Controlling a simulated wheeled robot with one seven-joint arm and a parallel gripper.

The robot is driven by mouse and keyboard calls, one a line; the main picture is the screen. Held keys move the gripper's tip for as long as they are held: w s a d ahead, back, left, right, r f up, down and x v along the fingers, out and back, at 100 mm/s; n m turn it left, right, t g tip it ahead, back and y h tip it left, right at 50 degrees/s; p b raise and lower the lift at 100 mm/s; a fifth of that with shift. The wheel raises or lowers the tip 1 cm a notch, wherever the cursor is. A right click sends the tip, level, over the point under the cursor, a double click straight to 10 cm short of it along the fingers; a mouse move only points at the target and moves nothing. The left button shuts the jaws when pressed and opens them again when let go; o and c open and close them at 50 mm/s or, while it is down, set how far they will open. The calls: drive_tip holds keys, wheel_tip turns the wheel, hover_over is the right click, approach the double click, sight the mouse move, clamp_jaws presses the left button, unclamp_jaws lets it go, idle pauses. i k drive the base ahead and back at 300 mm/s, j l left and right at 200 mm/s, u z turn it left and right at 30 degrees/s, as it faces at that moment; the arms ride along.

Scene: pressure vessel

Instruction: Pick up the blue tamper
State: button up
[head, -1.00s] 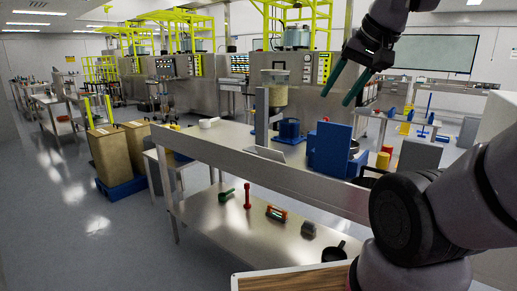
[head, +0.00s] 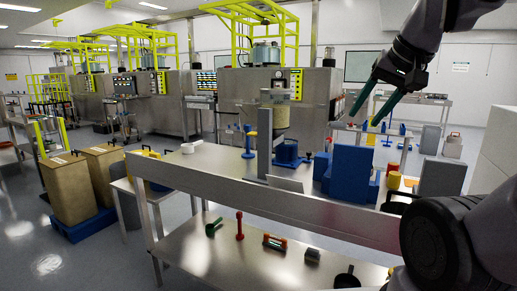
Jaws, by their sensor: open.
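A blue tamper-shaped piece (head: 248,146), with a knob, thin stem and flat base, stands upright on the upper steel worktop, just left of a grey upright stand (head: 265,140). My gripper (head: 366,118) is at the upper right, fingers pointing down and left. Its dark green fingers are spread with nothing between them. In the picture it is well to the right of the blue piece and apart from it. A red piece of similar shape (head: 240,228) stands on the lower shelf.
The worktop (head: 230,186) has a raised front edge. The lower shelf (head: 200,255) holds several small tools. Open floor lies at left.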

sight(248, 154)
drive_tip(key=i+j+z, duration=0.15)
drive_tip(key=i+j, duration=0.15)
drive_tip(key=j, duration=0.4)
drive_tip(key=i+j+z, duration=0.15)
drive_tip(key=i+j, duration=0.15)
drive_tip(key=j, duration=0.45)
drive_tip(key=i+j+z, duration=0.15)
drive_tip(key=j, duration=0.65)
drive_tip(key=i+j+z, duration=0.15)
drive_tip(key=j, duration=0.65)
drive_tip(key=i+j+z, duration=0.15)
drive_tip(key=j, duration=0.65)
drive_tip(key=i+j+z, duration=0.15)
drive_tip(key=j, duration=0.7)
drive_tip(key=i+j+z, duration=0.15)
drive_tip(key=j, duration=0.7)
